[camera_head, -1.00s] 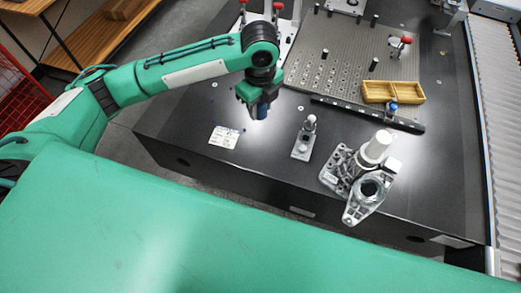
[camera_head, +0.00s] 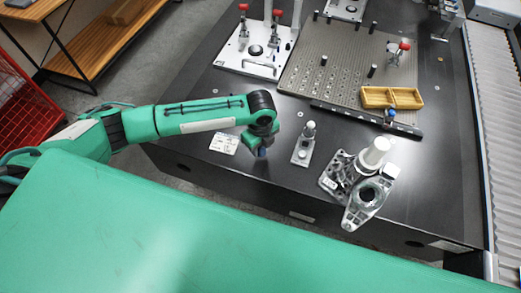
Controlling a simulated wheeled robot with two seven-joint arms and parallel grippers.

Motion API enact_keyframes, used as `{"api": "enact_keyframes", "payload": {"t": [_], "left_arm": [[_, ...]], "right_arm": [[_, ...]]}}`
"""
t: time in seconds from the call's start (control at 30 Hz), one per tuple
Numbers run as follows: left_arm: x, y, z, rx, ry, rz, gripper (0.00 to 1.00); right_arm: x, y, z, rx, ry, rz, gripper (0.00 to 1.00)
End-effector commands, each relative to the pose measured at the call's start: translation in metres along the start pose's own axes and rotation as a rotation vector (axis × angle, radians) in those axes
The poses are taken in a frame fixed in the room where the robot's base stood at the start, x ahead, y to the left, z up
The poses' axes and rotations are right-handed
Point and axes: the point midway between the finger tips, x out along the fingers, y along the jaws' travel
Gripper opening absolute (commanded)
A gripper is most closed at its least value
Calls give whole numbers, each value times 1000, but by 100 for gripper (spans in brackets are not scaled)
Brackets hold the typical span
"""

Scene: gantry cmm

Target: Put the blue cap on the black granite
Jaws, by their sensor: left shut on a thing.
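My left gripper (camera_head: 262,147) is low over the front-left part of the black granite (camera_head: 445,150), left of the small metal stand. The arm hides most of the fingers. I cannot tell whether the cap touches the granite. My right gripper is not in view.
A yellow two-part tray (camera_head: 392,97) is behind.

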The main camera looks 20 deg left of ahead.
Motion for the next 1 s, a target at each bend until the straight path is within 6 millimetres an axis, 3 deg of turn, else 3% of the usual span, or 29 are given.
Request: {"api": "enact_keyframes", "payload": {"t": [0.2, 0.57, 0.6, 0.7, 1.0], "left_arm": [[31, 1, 0, 0, 0, 2, 13], [36, 0, 0, 0, 0, 1, 13], [36, 0, 0, 0, 0, 1, 38], [36, 0, 0, 0, 0, 1, 56], [34, 0, 0, 0, 0, 0, 56]], "right_arm": [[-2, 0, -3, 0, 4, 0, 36], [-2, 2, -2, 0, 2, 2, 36], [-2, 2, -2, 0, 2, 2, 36], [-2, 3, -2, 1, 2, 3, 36], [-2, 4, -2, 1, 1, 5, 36]]}}
